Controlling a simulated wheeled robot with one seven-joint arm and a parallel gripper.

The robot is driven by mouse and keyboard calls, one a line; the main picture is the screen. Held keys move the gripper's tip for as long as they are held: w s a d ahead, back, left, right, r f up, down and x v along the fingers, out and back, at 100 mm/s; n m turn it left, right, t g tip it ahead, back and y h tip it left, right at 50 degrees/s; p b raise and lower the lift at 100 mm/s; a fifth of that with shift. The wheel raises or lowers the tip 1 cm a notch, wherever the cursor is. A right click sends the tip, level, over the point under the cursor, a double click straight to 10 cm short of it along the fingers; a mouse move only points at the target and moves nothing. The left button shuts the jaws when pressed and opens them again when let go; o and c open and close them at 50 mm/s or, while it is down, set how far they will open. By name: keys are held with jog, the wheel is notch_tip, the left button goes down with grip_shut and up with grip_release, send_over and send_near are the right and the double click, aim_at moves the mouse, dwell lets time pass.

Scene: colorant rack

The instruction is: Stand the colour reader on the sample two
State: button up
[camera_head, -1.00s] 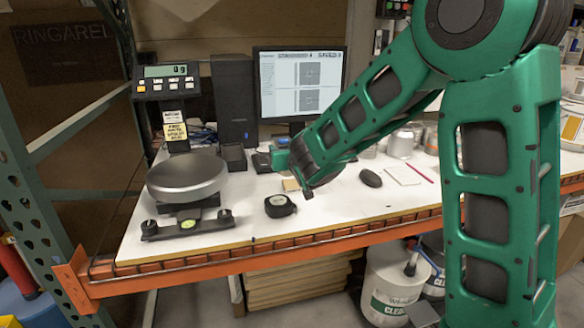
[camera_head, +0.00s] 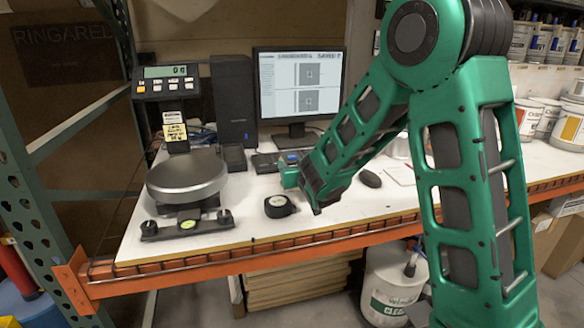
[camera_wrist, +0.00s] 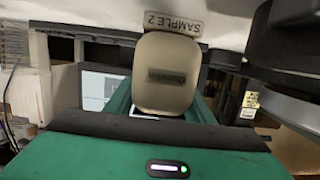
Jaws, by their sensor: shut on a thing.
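In the wrist view, a rounded beige colour reader (camera_wrist: 165,75) with dark lettering hangs between the green sides of my gripper (camera_wrist: 166,98), which is shut on it. A pale label reading SAMPLE 2 (camera_wrist: 160,22) shows right at the reader's far end, by the white table top. Whether the reader touches the sample or the table is hard to tell. In the head view my gripper (camera_head: 291,172) is low over the table, in front of the monitor; my arm hides most of the reader and the sample there.
A scale with a round metal pan (camera_head: 187,174) stands at the left. A black tape measure (camera_head: 279,206) lies just in front of my gripper. A dark mouse (camera_head: 370,178) is to the right, a monitor (camera_head: 298,85) behind. Bare white table (camera_head: 340,213) shows in front.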

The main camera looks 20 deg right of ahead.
jog(key=o, duration=1.6)
jog(key=shift+s, duration=0.1)
jog(key=v, duration=1.2)
jog(key=s+d+g+h, duration=0.1)
jog(key=d, duration=0.2)
jog(key=s+d+f+m+g+h, duration=0.1)
jog(key=d, duration=0.2)
jog(key=s+d+f+m+h, duration=0.1)
jog(key=d, duration=0.2)
jog(key=shift+s+d+g, duration=0.1)
jog(key=shift+d+g, duration=0.1)
jog(key=shift+g, duration=0.2)
jog(key=s+d+f+m+g+h, duration=0.1)
jog(key=s+d+f+m+g, duration=0.3)
jog(key=s+d, duration=0.55)
jog(key=s+a+g+y, duration=0.1)
jog(key=s+g+y, duration=0.3)
jog(key=s, duration=2.1)
jog(key=g, duration=0.4)
jog(key=shift+s+a+r+g, duration=0.25)
jog(key=shift+s+a+g, duration=0.05)
jog(key=shift+s+g, duration=0.1)
